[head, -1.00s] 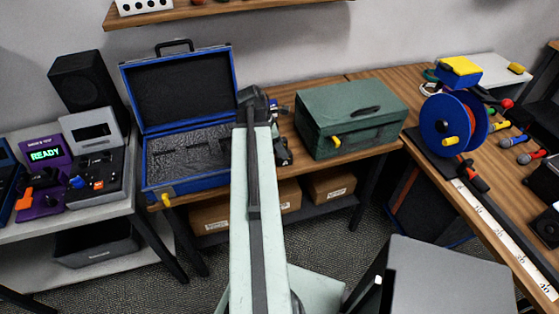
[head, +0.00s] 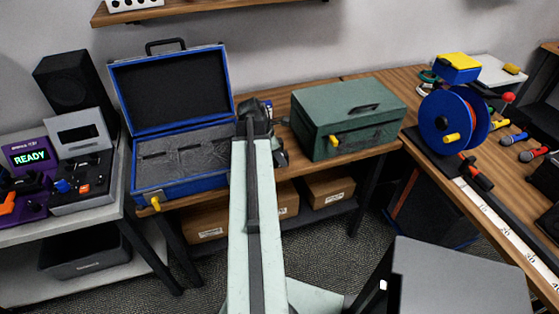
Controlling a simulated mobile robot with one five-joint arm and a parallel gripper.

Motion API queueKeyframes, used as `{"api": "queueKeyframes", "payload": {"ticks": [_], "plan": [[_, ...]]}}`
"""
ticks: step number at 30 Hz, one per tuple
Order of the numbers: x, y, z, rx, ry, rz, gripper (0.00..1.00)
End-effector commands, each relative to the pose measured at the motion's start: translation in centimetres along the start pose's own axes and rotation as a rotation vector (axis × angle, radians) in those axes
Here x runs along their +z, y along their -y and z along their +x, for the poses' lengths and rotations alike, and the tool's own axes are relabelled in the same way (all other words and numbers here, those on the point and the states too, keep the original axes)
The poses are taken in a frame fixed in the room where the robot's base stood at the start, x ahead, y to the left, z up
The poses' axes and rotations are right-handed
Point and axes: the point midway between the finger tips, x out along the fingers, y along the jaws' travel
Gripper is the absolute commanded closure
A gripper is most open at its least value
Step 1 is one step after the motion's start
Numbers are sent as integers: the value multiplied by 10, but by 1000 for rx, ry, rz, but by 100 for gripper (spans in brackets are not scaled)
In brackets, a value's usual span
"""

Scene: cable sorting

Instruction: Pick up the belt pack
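No thing in view can be clearly made out as the belt pack. A small, partly hidden dark bluish item (head: 268,106) shows just behind my arm's end, on the wooden bench between the open blue case (head: 185,188) and the green box (head: 350,108). My gripper (head: 281,155) is at the far end of my pale green arm, over the bench's front part. Its dark parts overlap, and its fingertips are not clear, so I cannot tell if it is open or holds anything. The blue case has grey foam with narrow dark slots.
A purple device reading READY (head: 30,157) and a black speaker (head: 75,90) stand at the left. A blue cable reel (head: 444,122) and several microphones are on the right bench. Cardboard boxes (head: 330,187) sit on the shelf below. A grey surface (head: 460,280) fills the lower right.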

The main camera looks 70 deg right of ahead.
Motion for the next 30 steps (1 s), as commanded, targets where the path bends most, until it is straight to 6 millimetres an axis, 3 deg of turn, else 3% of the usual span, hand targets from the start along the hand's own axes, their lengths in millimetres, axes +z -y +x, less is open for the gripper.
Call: {"api": "queueKeyframes", "payload": {"ticks": [11, 17, 24, 30], "plan": [[2, 0, -6, 0, 0, -1, 100], [13, 0, -34, 0, 0, -1, 100], [33, 0, -82, 1, 0, -2, 100], [38, 0, -96, 1, 0, -2, 100]]}}
